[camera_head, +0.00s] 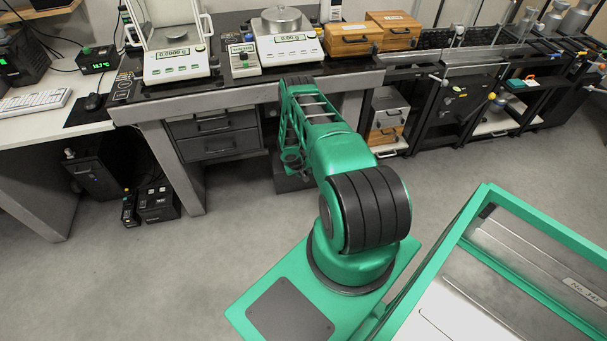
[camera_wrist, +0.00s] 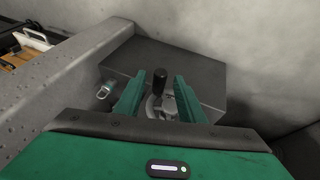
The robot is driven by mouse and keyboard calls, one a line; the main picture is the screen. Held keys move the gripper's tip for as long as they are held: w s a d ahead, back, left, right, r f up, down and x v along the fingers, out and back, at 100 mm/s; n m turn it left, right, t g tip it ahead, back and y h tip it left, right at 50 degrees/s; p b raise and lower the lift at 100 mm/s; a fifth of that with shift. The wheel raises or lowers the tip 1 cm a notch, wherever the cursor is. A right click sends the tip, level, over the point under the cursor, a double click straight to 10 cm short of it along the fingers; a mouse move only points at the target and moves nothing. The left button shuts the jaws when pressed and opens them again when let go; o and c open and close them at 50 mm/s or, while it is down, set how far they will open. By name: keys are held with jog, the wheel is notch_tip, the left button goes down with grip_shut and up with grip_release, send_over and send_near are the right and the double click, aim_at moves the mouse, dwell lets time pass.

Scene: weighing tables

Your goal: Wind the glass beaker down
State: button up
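In the wrist view my gripper (camera_wrist: 158,80) is open, its two green fingers pointing away from the camera. A small crank with an upright black handle (camera_wrist: 160,77) sits on a dark grey box (camera_wrist: 195,72). The handle appears between the fingertips, with a gap on each side; I cannot tell whether its depth matches theirs. In the head view my arm reaches down in front of the weighing table, and my gripper is mostly hidden by the arm. The dark box there (camera_head: 293,184) is partly covered too. I cannot make out a glass beaker in either view.
The stone weighing table (camera_head: 235,94) carries a balance with a glass shield (camera_head: 177,70) and a balance (camera_head: 287,46) with a metal pan. Wooden boxes (camera_head: 354,39) stand right.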

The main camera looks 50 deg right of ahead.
jog(key=v, duration=1)
jog(key=shift+a+r, duration=0.15)
jog(key=shift+r, duration=0.2)
jog(key=shift+s, duration=0.1)
